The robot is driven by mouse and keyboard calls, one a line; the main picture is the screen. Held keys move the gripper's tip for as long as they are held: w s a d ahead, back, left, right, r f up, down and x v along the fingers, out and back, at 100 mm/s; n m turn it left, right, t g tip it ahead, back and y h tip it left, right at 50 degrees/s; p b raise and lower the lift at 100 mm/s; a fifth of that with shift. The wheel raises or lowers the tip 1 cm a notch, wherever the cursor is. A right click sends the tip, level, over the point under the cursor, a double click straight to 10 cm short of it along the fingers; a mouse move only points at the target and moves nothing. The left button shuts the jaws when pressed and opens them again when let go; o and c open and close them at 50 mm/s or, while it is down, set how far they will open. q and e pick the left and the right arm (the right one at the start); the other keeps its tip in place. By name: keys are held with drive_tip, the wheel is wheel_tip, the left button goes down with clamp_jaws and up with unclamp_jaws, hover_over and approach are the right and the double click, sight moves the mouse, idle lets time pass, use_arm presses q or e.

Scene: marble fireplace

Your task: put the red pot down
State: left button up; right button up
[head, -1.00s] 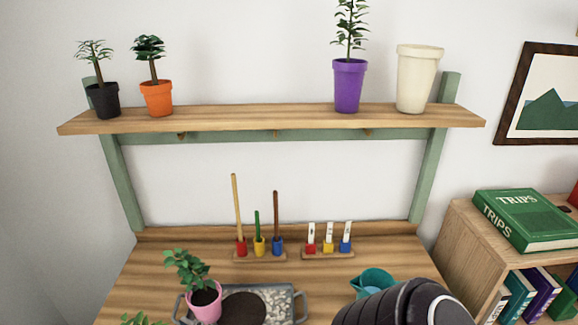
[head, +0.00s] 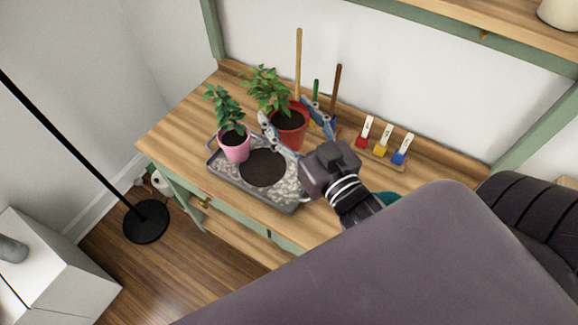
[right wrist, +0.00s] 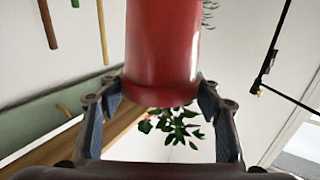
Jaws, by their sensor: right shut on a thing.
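The red pot (head: 288,128) holds a leafy green plant and is upright, behind the metal tray (head: 223,170) at the back of the wooden bench. My right gripper (head: 285,112) is shut on it, with one finger on each side. In the right wrist view, which is upside down, the red pot (right wrist: 163,50) fills the top middle between the fingers (right wrist: 160,105), with green leaves below it. I cannot tell whether its base touches the bench. My left gripper is not in view.
A pink pot with a plant (head: 234,146) stands on the tray, left of a dark soil patch (head: 263,168). Tool handles (head: 299,60) stand behind the red pot. Red, yellow and blue label holders (head: 381,149) are to the right. The bench's left end (head: 180,130) is clear.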

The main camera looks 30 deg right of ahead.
wheel_tip(320, 180, down, 16)
drive_tip(key=shift+d+f+b, duration=0.1)
drive_tip(key=shift+d+b, duration=0.05)
drive_tip(key=shift+b, duration=0.75)
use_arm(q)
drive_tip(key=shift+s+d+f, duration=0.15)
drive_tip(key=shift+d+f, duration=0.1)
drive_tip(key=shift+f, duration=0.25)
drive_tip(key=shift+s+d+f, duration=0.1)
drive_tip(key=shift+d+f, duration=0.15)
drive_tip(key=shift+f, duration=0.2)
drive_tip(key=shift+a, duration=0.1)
use_arm(e)
drive_tip(key=shift+s+f, duration=0.1)
drive_tip(key=o, duration=2)
